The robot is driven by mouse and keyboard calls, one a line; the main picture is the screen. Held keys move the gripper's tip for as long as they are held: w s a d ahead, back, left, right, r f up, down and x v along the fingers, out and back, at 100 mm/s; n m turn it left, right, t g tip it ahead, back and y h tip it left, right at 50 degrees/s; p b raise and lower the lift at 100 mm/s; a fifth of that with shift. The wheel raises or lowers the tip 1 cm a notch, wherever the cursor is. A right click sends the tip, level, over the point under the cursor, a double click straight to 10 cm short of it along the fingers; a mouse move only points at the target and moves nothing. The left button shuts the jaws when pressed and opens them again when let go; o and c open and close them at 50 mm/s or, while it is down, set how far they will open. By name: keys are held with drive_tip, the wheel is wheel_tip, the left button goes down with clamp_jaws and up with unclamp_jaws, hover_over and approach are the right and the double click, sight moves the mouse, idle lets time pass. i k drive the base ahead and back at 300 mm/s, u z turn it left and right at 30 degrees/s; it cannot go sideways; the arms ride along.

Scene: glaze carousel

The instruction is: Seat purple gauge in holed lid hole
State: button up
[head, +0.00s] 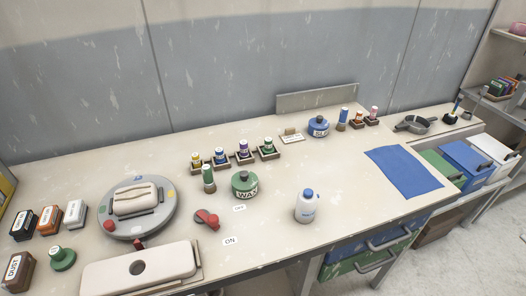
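The purple gauge (243,148) looks like a small purple cylinder with a white band. It stands upright in a dark holder, in a row between a blue and a green cylinder. The holed lid (167,266) looks like a long cream plate at the front left edge of the bench. One dark round hole (137,267) shows in its top, with nothing in it. The gauge is well behind and to the right of the lid. My gripper is not in view.
A grey carousel (168,219) bearing a cream block stands behind the lid. A red lever (207,218), a green WAX jar (245,185), a green cylinder (208,178) and a white bottle (307,207) stand between or near them. A blue cloth (404,172) lies at right.

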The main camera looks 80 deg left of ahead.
sight(124, 274)
drive_tip(key=i, duration=0.6)
drive_tip(key=u, duration=3.45)
drive_tip(key=i, duration=0.55)
drive_tip(key=z, duration=0.05)
